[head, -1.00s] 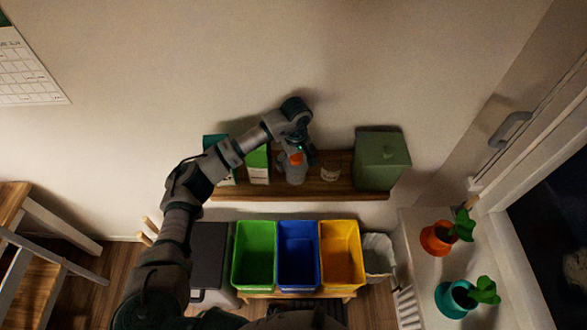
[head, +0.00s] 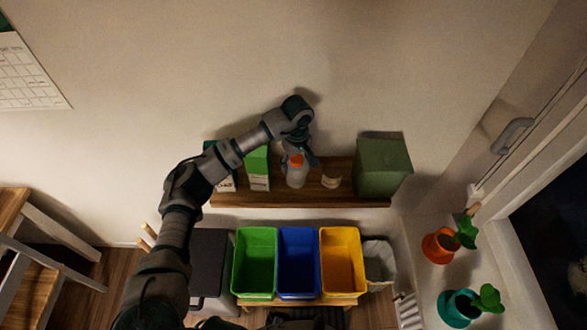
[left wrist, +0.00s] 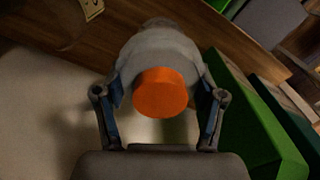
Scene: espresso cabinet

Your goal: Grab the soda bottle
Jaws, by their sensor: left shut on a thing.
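The soda bottle (head: 296,176) is pale grey with an orange cap. It stands upright at the wooden shelf (head: 350,197), between the cartons and a small cup. In the left wrist view the bottle (left wrist: 160,50) shows its orange cap toward the camera, with one finger on each side of it. My left gripper (head: 297,158) reaches down over it from above and is shut on the bottle; it also shows in the left wrist view (left wrist: 160,100). The bottle's base is hard to see. My right gripper is not in view.
Green-and-white cartons (head: 258,170) stand left of the bottle. A small cup (head: 331,180) and a green canister (head: 383,167) stand to its right. Green (head: 236,265), blue (head: 299,296) and yellow (head: 342,290) bins stand below the shelf. The wall above is clear.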

